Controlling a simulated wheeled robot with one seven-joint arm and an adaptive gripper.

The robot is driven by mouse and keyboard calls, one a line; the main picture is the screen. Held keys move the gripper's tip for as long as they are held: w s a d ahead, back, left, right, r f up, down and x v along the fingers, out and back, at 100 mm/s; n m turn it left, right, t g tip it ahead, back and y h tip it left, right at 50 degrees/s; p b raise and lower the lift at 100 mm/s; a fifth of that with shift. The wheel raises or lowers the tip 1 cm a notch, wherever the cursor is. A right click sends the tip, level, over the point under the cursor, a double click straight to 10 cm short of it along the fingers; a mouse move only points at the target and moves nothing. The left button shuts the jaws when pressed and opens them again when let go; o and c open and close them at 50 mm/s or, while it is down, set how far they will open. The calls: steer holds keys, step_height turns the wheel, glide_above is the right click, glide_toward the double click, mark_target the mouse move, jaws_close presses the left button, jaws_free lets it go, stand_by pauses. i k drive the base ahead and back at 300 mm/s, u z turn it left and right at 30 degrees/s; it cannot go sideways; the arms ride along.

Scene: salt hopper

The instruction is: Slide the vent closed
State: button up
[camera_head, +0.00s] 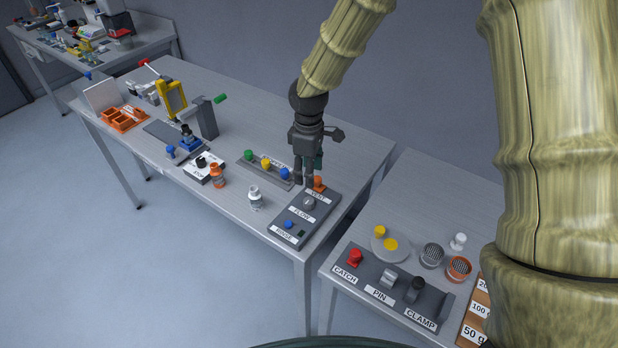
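The vent is an orange knob (319,185) at the far end of a dark grey panel (296,229), beside a white label reading VENT. The panel lies near the right end of the long table. My gripper (304,183) points down just left of the orange knob, with its fingertips very near it. I cannot tell whether they touch it. The fingers look close together, but the gap between them is unclear. The gripper's fingers and a dark teal part behind them hide some of the area around the knob, and the slot is not visible.
The panel also carries a FLOW dial (309,202) and a blue RINSE button (289,224). A strip with green, yellow and blue knobs (266,164) lies just left of the gripper. A white-and-grey bottle (255,197) stands left of the panel. A second table with a CATCH, PIN, CLAMP panel (386,287) stands right.

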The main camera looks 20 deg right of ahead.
mark_target(319, 187)
steer(key=k, duration=1)
